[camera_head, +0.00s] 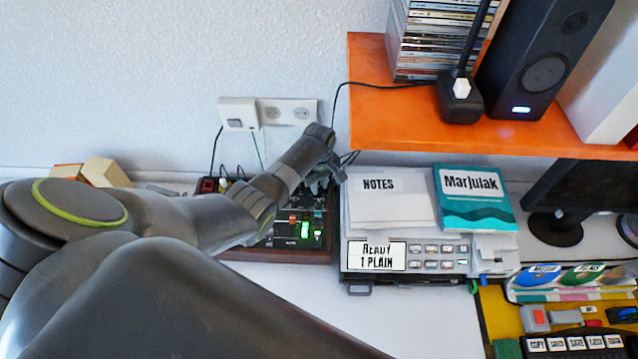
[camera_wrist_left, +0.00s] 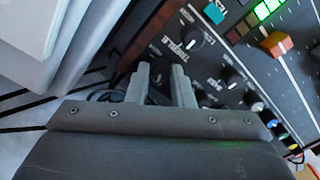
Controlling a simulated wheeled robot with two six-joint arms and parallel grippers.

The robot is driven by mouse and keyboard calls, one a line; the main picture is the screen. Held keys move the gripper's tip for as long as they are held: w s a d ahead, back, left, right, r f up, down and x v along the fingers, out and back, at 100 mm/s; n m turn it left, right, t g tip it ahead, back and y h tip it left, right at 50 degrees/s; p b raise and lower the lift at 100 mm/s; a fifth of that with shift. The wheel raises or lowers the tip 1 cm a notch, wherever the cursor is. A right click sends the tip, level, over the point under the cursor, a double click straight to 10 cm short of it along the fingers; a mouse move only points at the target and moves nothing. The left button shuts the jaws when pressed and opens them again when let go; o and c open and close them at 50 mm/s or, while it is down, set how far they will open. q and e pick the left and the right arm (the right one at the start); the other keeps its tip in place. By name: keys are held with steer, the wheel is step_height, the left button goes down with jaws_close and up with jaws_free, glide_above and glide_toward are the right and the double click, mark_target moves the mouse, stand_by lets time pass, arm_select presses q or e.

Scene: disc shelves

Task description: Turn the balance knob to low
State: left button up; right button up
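The control unit with knobs and sliders (camera_head: 290,254) sits on the white desk, partly hidden under my left arm. My left gripper (camera_head: 328,172) is over its back right corner. In the left wrist view, the two grey fingers (camera_wrist_left: 164,85) stand apart on either side of a dark knob (camera_wrist_left: 159,88) on the panel. I cannot tell whether they touch it. Its label is hidden, so I cannot confirm that it is the balance knob, nor read its setting. The treble knob (camera_wrist_left: 194,38) and another labelled knob (camera_wrist_left: 232,75) lie to the right. My right gripper is not in view.
A grey device with a notes sheet (camera_head: 390,211) and a teal book (camera_head: 474,205) stands close to the unit's right. An orange shelf (camera_head: 420,125) with a speaker (camera_head: 543,62) hangs above right. Wall sockets (camera_head: 290,112) are behind. The front desk is partly clear.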

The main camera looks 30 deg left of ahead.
arm_select(q)
steer(key=o, duration=0.4)
steer(key=shift+r, duration=0.15)
steer(key=shift+c, duration=0.2)
steer(key=shift+w, duration=0.1)
